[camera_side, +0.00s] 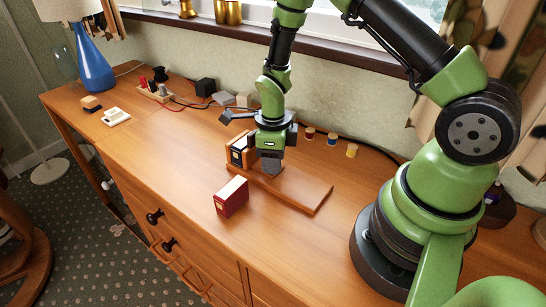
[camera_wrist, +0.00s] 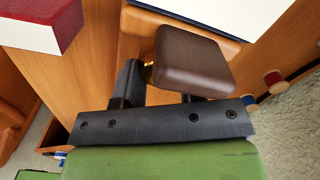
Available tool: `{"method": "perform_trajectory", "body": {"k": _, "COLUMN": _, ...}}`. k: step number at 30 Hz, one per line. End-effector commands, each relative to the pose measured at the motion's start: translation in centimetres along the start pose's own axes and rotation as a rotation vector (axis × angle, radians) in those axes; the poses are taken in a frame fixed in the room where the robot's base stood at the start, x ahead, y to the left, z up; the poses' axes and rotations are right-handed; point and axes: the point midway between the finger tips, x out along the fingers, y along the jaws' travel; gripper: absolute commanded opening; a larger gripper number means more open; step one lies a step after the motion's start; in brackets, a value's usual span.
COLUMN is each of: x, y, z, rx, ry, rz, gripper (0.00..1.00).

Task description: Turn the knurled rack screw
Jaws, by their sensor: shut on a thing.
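In the side view my gripper (camera_side: 268,165) points down over a wooden rack board (camera_side: 307,191), beside the dark upright items at its left end. In the wrist view a rounded brown block (camera_wrist: 192,62) stands in front of my right finger and hides most of it. A small brassy sliver, which looks like the knurled rack screw (camera_wrist: 148,72), shows between my left finger and this block. My gripper (camera_wrist: 158,82) is shut on it. Most of the screw is hidden, so its knurling and turn angle cannot be seen. In the side view my gripper hides the screw.
A red box (camera_side: 231,196) stands just in front of the board. Small coloured spools (camera_side: 332,139) stand behind it near the wall. Black and grey blocks (camera_side: 205,87) with cables lie at the back left. The cabinet top (camera_side: 160,150) at front left is clear.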

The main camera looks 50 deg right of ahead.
Motion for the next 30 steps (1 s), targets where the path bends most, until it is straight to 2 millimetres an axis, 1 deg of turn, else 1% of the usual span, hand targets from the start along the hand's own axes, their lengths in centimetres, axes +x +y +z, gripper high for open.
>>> {"method": "perform_trajectory", "body": {"k": 3, "x": 0.0, "y": 0.0, "z": 0.0, "rx": -0.037, "ry": 0.001, "rz": 0.0, "gripper": 0.12}}
{"method": "perform_trajectory", "body": {"k": 9, "x": 0.0, "y": 0.0, "z": 0.0, "rx": -0.037, "ry": 0.001, "rz": 0.0, "gripper": 0.12}}
{"method": "perform_trajectory", "body": {"k": 10, "x": 0.0, "y": 0.0, "z": 0.0, "rx": -0.036, "ry": 0.001, "rz": 0.0, "gripper": 0.38}}
{"method": "perform_trajectory", "body": {"k": 13, "x": 0.0, "y": 0.0, "z": 0.0, "rx": -0.036, "ry": 0.001, "rz": 0.0, "gripper": 0.61}}
{"method": "perform_trajectory", "body": {"k": 23, "x": -0.3, "y": 0.0, "z": 0.0, "rx": -0.036, "ry": -0.001, "rz": -0.001, "gripper": 0.62}}
{"method": "perform_trajectory", "body": {"k": 26, "x": -1.2, "y": -0.1, "z": 0.1, "rx": -0.036, "ry": -0.002, "rz": -0.002, "gripper": 0.62}}
{"method": "perform_trajectory", "body": {"k": 30, "x": -3.6, "y": -0.1, "z": 0.1, "rx": -0.035, "ry": -0.005, "rz": -0.004, "gripper": 0.62}}
